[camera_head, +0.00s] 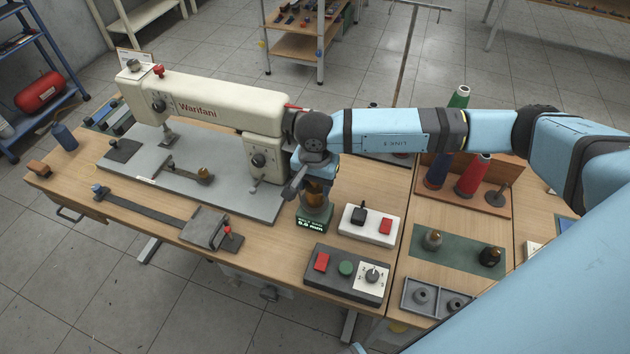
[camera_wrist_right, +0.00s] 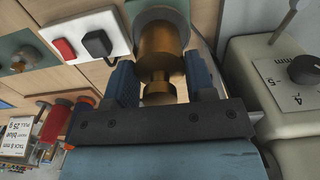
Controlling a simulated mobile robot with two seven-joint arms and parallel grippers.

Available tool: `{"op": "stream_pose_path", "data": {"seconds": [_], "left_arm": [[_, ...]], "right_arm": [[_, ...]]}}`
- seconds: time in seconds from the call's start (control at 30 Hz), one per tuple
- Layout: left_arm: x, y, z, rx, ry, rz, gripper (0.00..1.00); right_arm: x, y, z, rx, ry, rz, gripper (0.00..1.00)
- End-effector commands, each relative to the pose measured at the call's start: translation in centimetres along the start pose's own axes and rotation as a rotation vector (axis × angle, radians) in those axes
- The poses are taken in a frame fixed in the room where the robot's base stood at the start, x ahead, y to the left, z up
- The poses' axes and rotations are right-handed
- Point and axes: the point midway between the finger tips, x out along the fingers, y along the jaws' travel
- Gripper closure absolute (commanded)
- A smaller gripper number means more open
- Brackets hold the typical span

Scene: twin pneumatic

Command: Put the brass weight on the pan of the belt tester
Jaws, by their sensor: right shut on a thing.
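The brass weight (camera_wrist_right: 162,40) is a stepped brass cylinder with a narrow neck and knob. My right gripper (camera_wrist_right: 160,72) is shut on its knob end, one blue-grey finger on each side. In the head view the right gripper (camera_head: 311,181) points down, with the brass weight (camera_head: 317,187) partly hidden under it. Directly below is a small device, seemingly the belt tester (camera_head: 314,224), with a green display reading 0.0 mm. A grey round part, perhaps its pan (camera_head: 316,210), shows under the weight; whether they touch I cannot tell. My left gripper is not in view.
A white switch box (camera_head: 370,224) and a dark control box (camera_head: 345,274) are near the tester. A green mat (camera_head: 460,245) with two knobbed pieces and a grey tray (camera_head: 411,295) lie to the right.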

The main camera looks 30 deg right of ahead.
Motion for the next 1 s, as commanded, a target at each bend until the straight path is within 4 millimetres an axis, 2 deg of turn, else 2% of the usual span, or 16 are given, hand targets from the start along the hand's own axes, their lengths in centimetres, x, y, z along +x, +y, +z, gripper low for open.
{"op": "stream_pose_path", "data": {"seconds": [0.37,0.4,0.47,0.5,0.87,1.0], "left_arm": [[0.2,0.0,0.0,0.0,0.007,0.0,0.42],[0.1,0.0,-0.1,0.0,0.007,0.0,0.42],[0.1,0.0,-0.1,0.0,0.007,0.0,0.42],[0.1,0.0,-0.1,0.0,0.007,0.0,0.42],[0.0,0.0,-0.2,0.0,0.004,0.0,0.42],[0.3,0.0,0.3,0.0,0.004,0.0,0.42]], "right_arm": [[0.2,-0.1,0.0,-0.001,0.001,-0.004,1.0],[0.2,0.0,0.0,-0.001,0.0,-0.001,0.41],[0.2,0.0,0.0,-0.001,0.0,-0.001,0.27],[0.2,0.0,0.0,0.0,0.0,-0.001,0.24],[-0.4,-0.1,0.0,-0.001,0.001,-0.002,0.24],[-2.6,-0.1,-0.1,-0.003,0.003,-0.005,0.24]]}}
